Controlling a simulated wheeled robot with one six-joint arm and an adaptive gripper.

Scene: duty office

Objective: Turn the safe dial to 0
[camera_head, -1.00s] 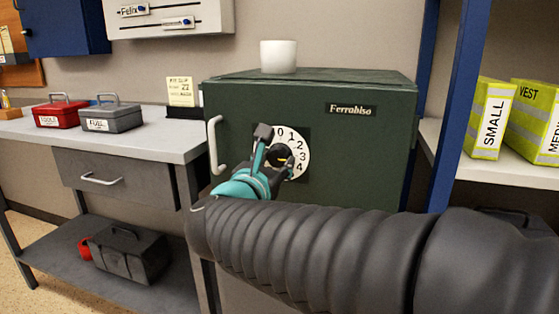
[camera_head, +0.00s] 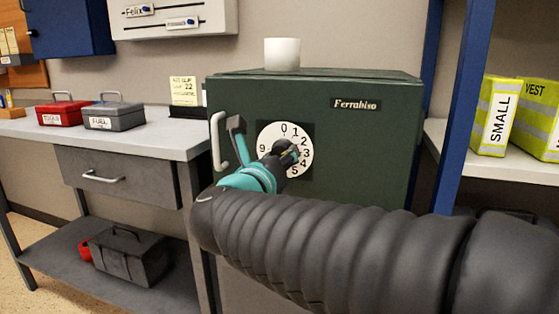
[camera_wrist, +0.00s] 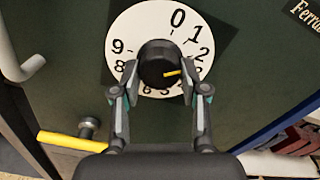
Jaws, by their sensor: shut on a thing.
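The green safe (camera_head: 370,150) has a round white dial (camera_head: 268,133) with black numerals; the dial also fills the upper middle of the wrist view (camera_wrist: 120,28). The numeral 0 is at its top in the head view. The black knob (camera_wrist: 155,58) at its centre has a yellow pointer mark facing right, roughly towards 3; the exact numeral is hard to tell. My gripper (camera_wrist: 160,78) is shut on the knob, one finger on each side.
The safe's pale handle (camera_head: 216,142) is close left of the dial. A white cup (camera_head: 282,54) stands on the safe. A desk (camera_head: 150,143) with red and grey boxes is left; a blue-posted shelf (camera_head: 462,110) with yellow packs is right.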

